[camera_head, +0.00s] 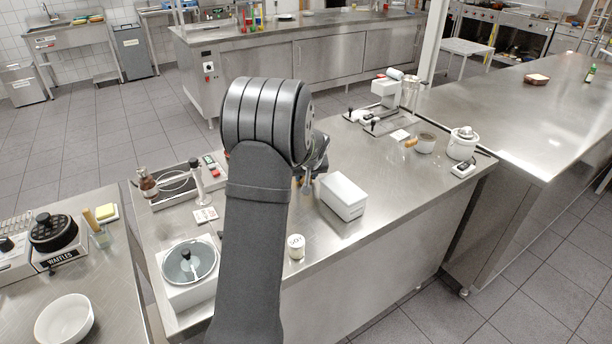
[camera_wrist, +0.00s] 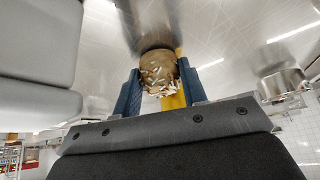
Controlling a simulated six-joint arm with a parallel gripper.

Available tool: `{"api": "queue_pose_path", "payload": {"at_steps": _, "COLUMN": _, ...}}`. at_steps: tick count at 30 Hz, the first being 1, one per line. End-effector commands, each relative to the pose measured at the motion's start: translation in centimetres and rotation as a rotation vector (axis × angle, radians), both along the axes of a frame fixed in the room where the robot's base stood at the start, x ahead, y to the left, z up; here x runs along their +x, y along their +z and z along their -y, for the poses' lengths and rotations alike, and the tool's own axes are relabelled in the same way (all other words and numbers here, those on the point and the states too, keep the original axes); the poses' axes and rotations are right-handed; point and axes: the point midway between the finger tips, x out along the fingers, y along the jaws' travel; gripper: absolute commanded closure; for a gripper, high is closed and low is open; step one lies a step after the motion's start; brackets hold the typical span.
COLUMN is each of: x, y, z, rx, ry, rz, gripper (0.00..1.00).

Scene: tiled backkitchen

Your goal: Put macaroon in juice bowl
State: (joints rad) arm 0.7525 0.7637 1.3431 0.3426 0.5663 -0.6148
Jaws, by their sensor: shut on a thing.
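My gripper (camera_wrist: 158,75) is shut on a round tan thing with pale and brown specks on its face, which looks like the macaroon (camera_wrist: 158,66). It sits between the two blue fingers in the wrist view. In the head view my arm hides most of the gripper, and the held thing cannot be made out there. No bowl is clearly marked as the juice bowl. A round bowl with a clear lid and dark knob (camera_head: 190,262) sits on a white base left of my arm. A plain white bowl (camera_head: 65,320) stands on the lower left counter.
A white box (camera_head: 343,196) stands right of my gripper on the steel counter. A small labelled jar (camera_head: 296,247) is near the front edge. A waffle maker (camera_head: 54,232) is at the left. A white lidded pot (camera_head: 462,143) stands at the right. The counter between box and pot is mostly clear.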

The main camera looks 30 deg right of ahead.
Motion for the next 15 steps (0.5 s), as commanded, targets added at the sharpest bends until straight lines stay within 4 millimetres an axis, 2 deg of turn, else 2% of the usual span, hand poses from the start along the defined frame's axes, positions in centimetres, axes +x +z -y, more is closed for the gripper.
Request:
{"api": "queue_pose_path", "payload": {"at_steps": 5, "x": -0.01, "y": -0.28, "z": 0.01, "rx": 0.000, "ry": 0.000, "rz": -0.001, "gripper": 0.86}}
{"api": "queue_pose_path", "payload": {"at_steps": 6, "x": -0.01, "y": -0.34, "z": 0.01, "rx": 0.000, "ry": 0.000, "rz": 0.000, "gripper": 0.59}}
{"api": "queue_pose_path", "payload": {"at_steps": 9, "x": 0.00, "y": -0.30, "z": 0.01, "rx": 0.000, "ry": 0.000, "rz": 0.000, "gripper": 0.40}}
{"api": "queue_pose_path", "payload": {"at_steps": 15, "x": 0.00, "y": -0.29, "z": 0.00, "rx": 0.000, "ry": 0.000, "rz": 0.000, "gripper": 0.40}}
